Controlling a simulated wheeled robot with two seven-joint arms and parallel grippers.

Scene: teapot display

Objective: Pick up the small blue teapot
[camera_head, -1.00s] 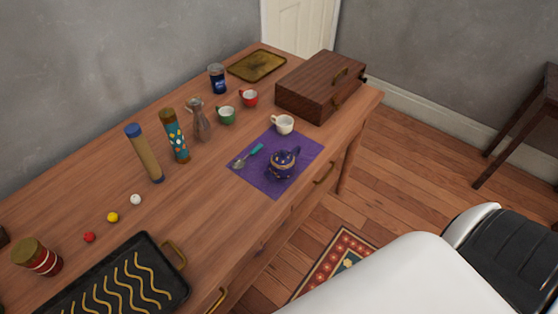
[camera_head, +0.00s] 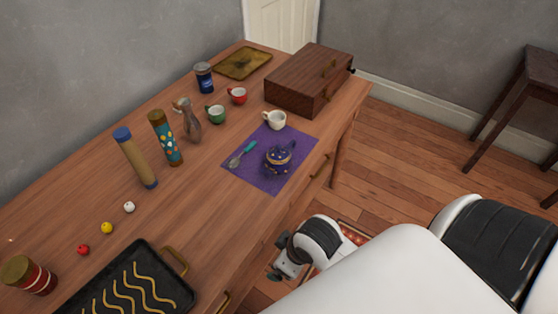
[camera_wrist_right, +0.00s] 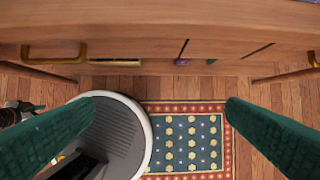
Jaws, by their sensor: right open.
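The small blue teapot (camera_head: 278,157) is dark blue with gold trim. It stands upright on a purple cloth (camera_head: 250,178) near the table's front edge in the head view. A spoon with a teal handle (camera_head: 243,153) lies beside it on the cloth. My right gripper (camera_head: 277,274) is in front of the table, below and left of the teapot in the picture, apart from it. In the right wrist view its green fingers (camera_wrist_right: 160,105) are wide apart and empty, above the floor. What seems part of my left gripper (camera_wrist_right: 18,112) shows at that view's left edge.
A white cup (camera_head: 275,121) stands just behind the teapot. Green (camera_head: 215,114) and red (camera_head: 237,95) cups, a glass jug (camera_head: 190,122) and a wooden box (camera_head: 309,80) stand farther back. A black tray (camera_head: 150,250) lies at the near left. The table's front has drawer handles (camera_wrist_right: 55,55).

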